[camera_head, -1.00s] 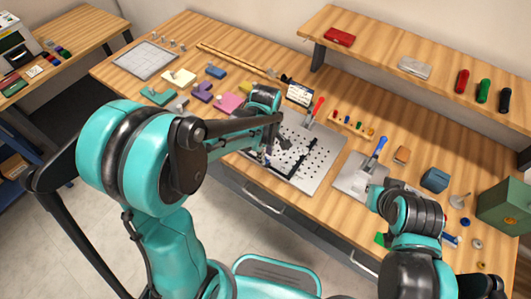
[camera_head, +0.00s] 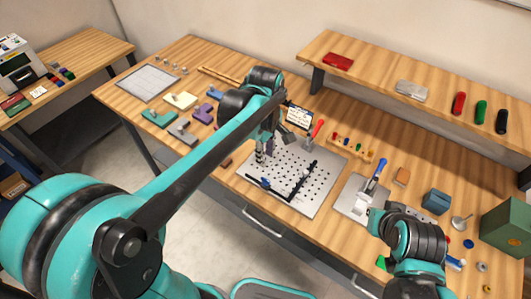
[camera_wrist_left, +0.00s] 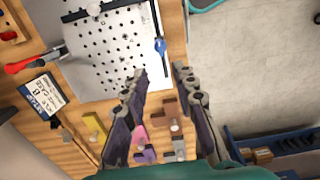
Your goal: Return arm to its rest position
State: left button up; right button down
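My right arm's wrist (camera_head: 412,236) is at the right front, beside the grey plate (camera_head: 350,199) with the blue-handled clamp (camera_head: 375,176). The right fingers are mostly hidden, so I cannot tell whether they are open or shut. A black L-shaped rail (camera_head: 296,188) lies on the perforated plate.
Coloured blocks (camera_head: 181,100) and a gridded panel (camera_head: 147,84) lie on the bench at left. A raised shelf (camera_head: 435,92) runs along the back right. A green box (camera_head: 507,228) stands at the far right. Floor is open in front of the bench.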

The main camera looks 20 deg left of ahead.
dwell(0.5)
pick_arm(q)
jog(key=s+a+f+m+t+b, duration=0.1)
jog(key=s+a+m+t, duration=0.1)
jog(key=s+m, duration=0.3)
jog(key=s+a+f+m+t+b, duration=0.1)
jog(key=s+a+m+t, duration=0.2)
jog(key=m, duration=0.6)
jog(key=s+t, duration=0.2)
jog(key=shift+s, duration=0.35)
